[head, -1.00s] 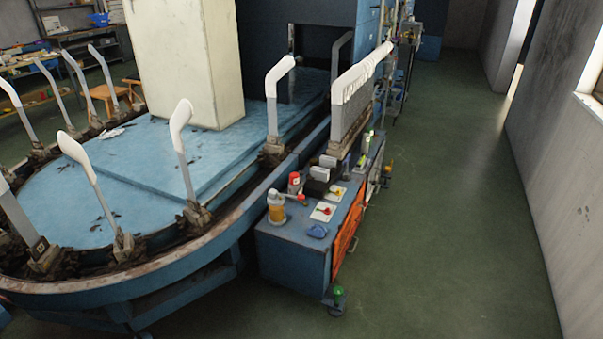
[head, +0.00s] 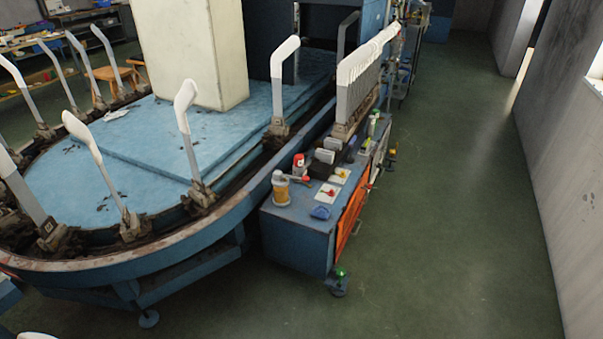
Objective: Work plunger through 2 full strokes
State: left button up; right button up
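An amber pot (head: 281,192) with a pale cap stands on the near left corner of the blue cabinet top. A thin arm with a red end reaches from its cap toward the right. I cannot make out a plunger for certain at this size; the pot's cap may carry it. A red and white container (head: 298,163) stands just behind the pot. Neither of my grippers is in the head view, and nothing is seen touching the pot.
Green floor (head: 450,230) is open to the right, up to a grey wall.

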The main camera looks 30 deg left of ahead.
pick_arm(q)
grip_shut()
dwell(1.5)
